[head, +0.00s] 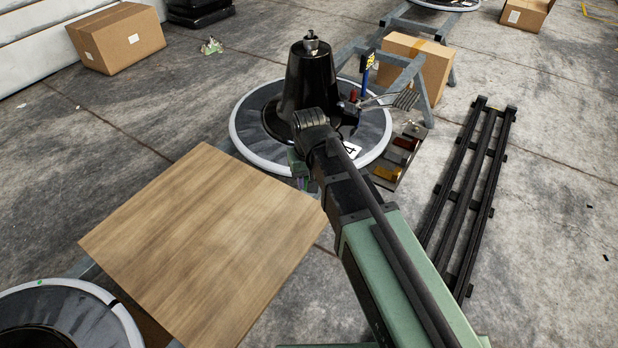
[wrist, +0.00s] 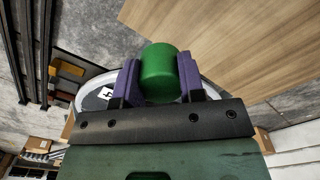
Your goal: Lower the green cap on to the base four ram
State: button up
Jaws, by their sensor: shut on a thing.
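The green cap (wrist: 159,73) is in the wrist view, held between the two purple fingers of my gripper (wrist: 158,82). The head view shows only small purple and green bits of the gripper low beside my arm; the cap cannot be made out there. Base four (head: 240,130) is a round grey disc with a pale rim and a white "4" label (head: 351,150). A black tapered column (head: 305,85) stands upright on it, with the small metallic ram (head: 311,43) on top. The gripper is near the disc's front edge, apart from the ram and lower than it in the head picture.
A wooden board (head: 205,245) lies front left. A black slatted frame (head: 468,185) is on the right. A footrest lever (head: 400,98) and a cardboard box (head: 420,62) are right of the column. Another round base (head: 70,310) is at bottom left.

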notch_tip(320, 180, up, 13)
jog(key=p, duration=1)
jog(key=shift+p, duration=0.3)
